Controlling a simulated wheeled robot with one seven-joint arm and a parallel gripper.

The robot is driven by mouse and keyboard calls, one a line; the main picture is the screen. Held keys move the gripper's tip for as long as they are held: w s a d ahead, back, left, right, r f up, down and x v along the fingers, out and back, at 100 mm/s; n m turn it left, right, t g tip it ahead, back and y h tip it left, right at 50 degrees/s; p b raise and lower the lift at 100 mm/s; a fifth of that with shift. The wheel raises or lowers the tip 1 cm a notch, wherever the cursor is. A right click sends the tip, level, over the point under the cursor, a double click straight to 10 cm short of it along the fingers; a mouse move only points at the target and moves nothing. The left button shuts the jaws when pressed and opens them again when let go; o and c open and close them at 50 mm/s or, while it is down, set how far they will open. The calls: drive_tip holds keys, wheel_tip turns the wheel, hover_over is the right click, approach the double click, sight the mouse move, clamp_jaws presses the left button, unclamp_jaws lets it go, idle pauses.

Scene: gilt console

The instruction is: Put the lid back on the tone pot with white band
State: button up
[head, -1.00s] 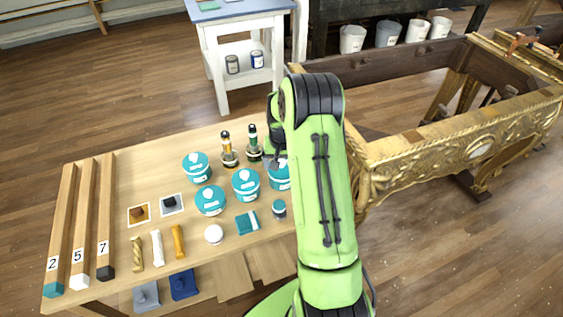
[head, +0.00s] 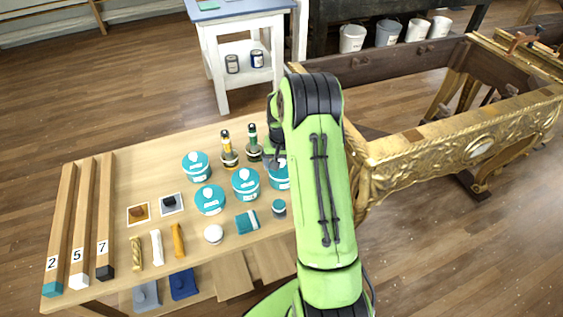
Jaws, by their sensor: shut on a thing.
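Several tub-like pots with teal tops stand on the wooden table. One is at the back left (head: 196,166), one in the middle (head: 246,184) and one in front (head: 210,200); pale bands show on some sides. Another teal-topped pot (head: 279,174) is partly covered by my arm. My gripper (head: 280,163) shows only as a small dark piece at this pot's top; the rest is behind my arm. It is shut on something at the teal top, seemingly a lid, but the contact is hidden. I cannot tell which pot is the task's.
Two bottles (head: 254,143) stand just behind the gripper. A small dark jar (head: 279,208), a white round piece (head: 213,234) and a teal cloth (head: 247,222) lie in front. Numbered bars (head: 80,230) lie at left. A gilt console (head: 460,150) stands close at right.

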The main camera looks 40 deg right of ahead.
idle(0.4)
drive_tip(key=o, duration=0.8)
drive_tip(key=shift+r, duration=0.1)
drive_tip(key=shift+r+p, duration=2.5)
drive_tip(key=shift+r, duration=0.95)
drive_tip(key=shift+c, duration=0.6)
clamp_jaws()
